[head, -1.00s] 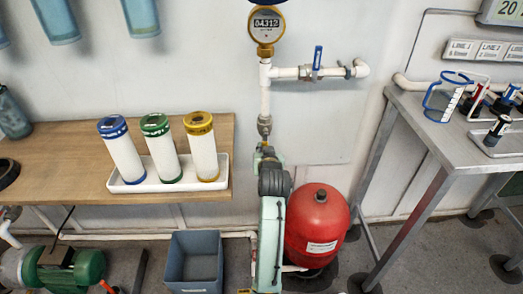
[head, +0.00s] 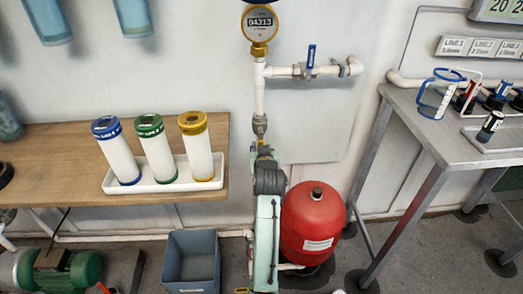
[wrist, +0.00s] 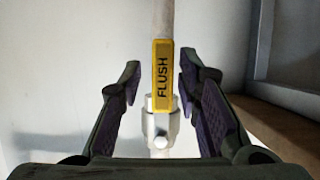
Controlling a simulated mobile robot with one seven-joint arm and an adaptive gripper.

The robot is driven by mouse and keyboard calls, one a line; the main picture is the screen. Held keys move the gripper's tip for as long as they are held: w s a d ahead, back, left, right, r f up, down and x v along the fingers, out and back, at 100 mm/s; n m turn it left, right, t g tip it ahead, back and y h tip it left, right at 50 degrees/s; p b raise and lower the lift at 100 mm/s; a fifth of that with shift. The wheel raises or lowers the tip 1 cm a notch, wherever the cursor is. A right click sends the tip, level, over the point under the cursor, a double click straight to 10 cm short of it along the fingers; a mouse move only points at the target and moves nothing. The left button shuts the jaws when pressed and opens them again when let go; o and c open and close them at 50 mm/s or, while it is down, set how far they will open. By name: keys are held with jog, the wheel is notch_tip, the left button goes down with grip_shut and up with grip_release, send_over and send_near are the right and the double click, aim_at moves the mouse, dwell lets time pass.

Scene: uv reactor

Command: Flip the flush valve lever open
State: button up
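The flush valve lever (wrist: 162,75) is a yellow flat handle marked FLUSH. In the wrist view it stands upright, in line with the pale pipe behind it, above a metal valve body (wrist: 160,122). My gripper (wrist: 159,82) is open, with one finger on each side of the lever. Clear gaps show between the lever and both fingers, and nothing is held. In the head view my arm (head: 267,215) shows in front of the red tank; the gripper and the yellow lever cannot be made out there.
A white pipe with a meter (head: 261,22) and a blue-handled valve (head: 311,57) runs up the wall. A red tank (head: 313,220) and grey bin (head: 192,262) stand on the floor. A wooden bench (head: 60,150) is left, a metal table (head: 425,125) right.

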jog(key=shift+o, duration=0.3)
jog(key=shift+a, duration=0.1)
jog(key=v, duration=1.2)
